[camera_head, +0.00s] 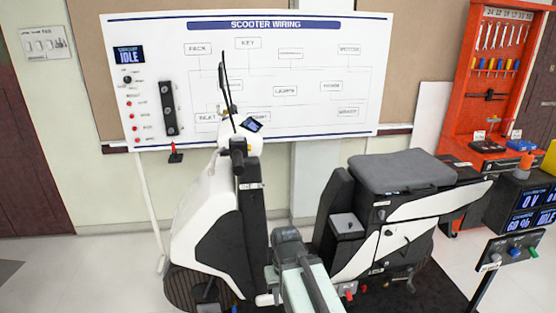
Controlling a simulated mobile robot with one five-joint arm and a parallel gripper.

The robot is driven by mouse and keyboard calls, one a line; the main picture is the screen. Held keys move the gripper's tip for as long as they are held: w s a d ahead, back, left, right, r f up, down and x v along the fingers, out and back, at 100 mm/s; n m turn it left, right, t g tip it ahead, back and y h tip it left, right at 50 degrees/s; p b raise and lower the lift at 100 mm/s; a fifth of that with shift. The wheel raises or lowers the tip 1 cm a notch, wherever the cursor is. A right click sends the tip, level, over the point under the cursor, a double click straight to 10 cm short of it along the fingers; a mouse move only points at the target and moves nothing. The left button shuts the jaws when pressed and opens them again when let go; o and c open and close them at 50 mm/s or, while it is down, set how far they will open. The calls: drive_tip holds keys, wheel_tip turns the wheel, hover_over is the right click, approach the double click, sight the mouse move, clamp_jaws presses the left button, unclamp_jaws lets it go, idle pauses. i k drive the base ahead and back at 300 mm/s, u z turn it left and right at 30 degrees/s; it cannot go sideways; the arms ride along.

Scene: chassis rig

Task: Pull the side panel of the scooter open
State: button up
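The white and black scooter (215,225) stands upright in the middle, its front to the left and its seat (400,170) to the right. The rear body carries a long white upper side piece (440,203) below the seat and a white lower side piece (385,243). Both look closed against the body, with dark trim between them; I cannot tell which is the side panel. My arm rises from the bottom edge in front of the scooter's footwell, left of these pieces. My gripper's fingertips do not show.
A small stand with coloured knobs (512,252) is at the right front. A red tool cabinet (480,105) and display boxes (530,205) stand at the right. A scooter wiring board (285,75) hangs behind. The floor at left is clear (90,275).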

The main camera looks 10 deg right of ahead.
sight(409, 242)
drive_tip(key=u, duration=0.65)
drive_tip(key=k, duration=1.1)
drive_tip(key=z, duration=0.65)
drive_tip(key=i, duration=1.25)
drive_tip(key=u, duration=0.05)
